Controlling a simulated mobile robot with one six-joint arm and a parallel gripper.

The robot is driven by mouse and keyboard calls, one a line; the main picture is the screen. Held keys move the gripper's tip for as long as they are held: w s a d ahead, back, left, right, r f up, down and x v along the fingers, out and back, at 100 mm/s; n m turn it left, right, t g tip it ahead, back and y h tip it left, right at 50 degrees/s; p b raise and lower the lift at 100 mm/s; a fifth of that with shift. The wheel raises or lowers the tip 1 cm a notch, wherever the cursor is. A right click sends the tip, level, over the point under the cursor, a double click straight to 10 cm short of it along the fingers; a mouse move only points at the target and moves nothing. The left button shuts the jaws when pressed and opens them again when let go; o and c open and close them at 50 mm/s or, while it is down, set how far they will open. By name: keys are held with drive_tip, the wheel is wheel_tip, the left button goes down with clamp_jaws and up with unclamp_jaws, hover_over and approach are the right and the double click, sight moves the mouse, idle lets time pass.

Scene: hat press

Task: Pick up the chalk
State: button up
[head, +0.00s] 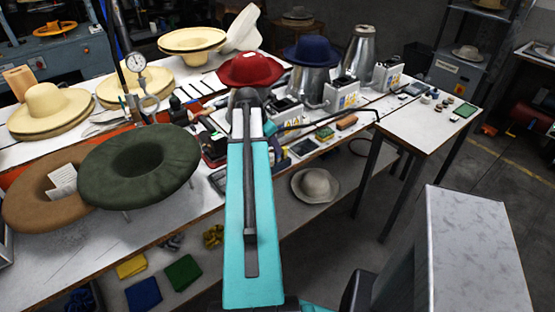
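I cannot make out the chalk for certain. Several small dark, reddish and pale pieces (436,98) lie on the right end of the white worktop, and they are too small to tell apart. A turquoise link of my arm, with a dark bar along it, reaches up the middle of the head view towards the red hat. My gripper does not show clearly. The arm covers part of the bench behind it.
A red hat (250,68) and a blue hat (312,50) sit on metal forms. A green hat (140,165) and a brown hat (45,190) are at the left. An orange-brown block (347,122) lies near the bench's front edge. A grey hat (315,185) is on the lower shelf.

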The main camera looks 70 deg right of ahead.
sight(278, 159)
drive_tip(key=shift+f, duration=0.15)
drive_tip(key=shift+p+x, duration=1.05)
drive_tip(key=shift+x, duration=1.4)
clamp_jaws()
